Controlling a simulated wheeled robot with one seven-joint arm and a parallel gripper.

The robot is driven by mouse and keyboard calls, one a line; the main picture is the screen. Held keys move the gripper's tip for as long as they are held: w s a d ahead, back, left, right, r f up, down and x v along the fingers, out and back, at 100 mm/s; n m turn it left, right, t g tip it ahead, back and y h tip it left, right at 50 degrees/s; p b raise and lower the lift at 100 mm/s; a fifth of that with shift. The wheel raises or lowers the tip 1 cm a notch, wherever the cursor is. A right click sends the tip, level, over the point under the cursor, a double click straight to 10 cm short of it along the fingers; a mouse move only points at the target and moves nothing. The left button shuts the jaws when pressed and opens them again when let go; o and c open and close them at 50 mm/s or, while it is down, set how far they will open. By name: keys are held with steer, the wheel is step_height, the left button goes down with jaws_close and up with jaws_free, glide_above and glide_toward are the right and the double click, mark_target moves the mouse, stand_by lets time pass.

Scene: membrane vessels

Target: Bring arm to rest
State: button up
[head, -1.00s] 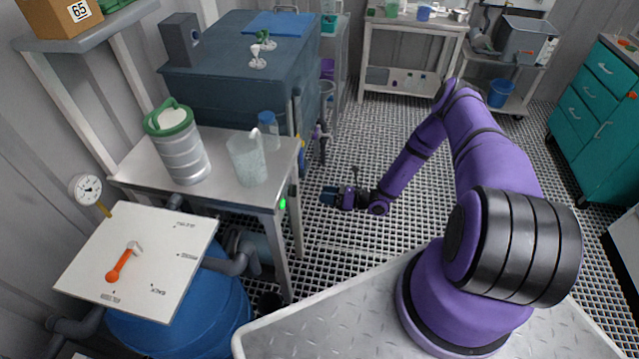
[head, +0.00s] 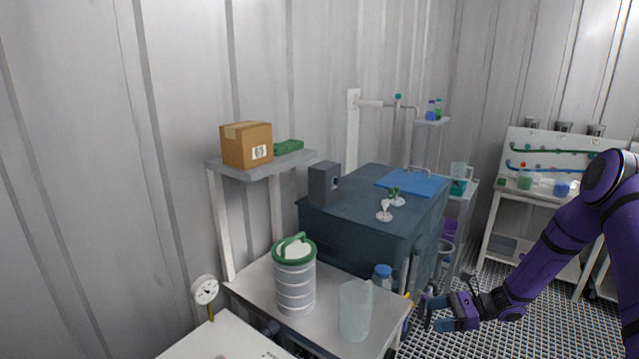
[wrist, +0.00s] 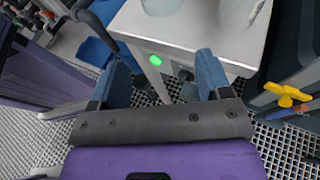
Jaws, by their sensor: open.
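My gripper (head: 440,314) is at the lower right in the head view, at the end of my purple arm, just right of the steel table. Its two blue fingers are apart with nothing between them. In the wrist view my gripper (wrist: 158,78) points toward the table's edge and leg, where a green light (wrist: 155,60) shows. The fingers look clear of the table, though the exact gap is hard to tell.
A dark blue tank (head: 350,232) stands behind. A yellow valve handle (wrist: 287,95) is right in the wrist view.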

steer(key=s+a+r+n+g+h, duration=0.1)
steer(key=s+r+n+h, duration=0.25)
steer(key=r, duration=0.65)
steer(key=s+a+r+n+g+h, duration=0.15)
steer(key=s+r+n, duration=0.25)
steer(key=r, duration=0.5)
steer(key=s+a+r+n+g+h, duration=0.1)
steer(key=s+r+n+h, duration=0.25)
steer(key=r, duration=0.65)
steer(key=s+r+n+t+h, duration=0.2)
steer(key=s+r+n, duration=0.1)
steer(key=s, duration=0.4)
steer(key=s+d+r+n+t+h, duration=0.1)
steer(key=s+r+n+t+h, duration=0.1)
steer(key=s+r, duration=0.4)
steer(key=s+r+n+t+h, duration=0.2)
steer(key=s+r, duration=0.3)
steer(key=s, duration=0.5)
steer(key=shift+d+n+t, duration=0.4)
steer(key=shift+n+t, duration=0.15)
steer(key=shift+n, duration=0.25)
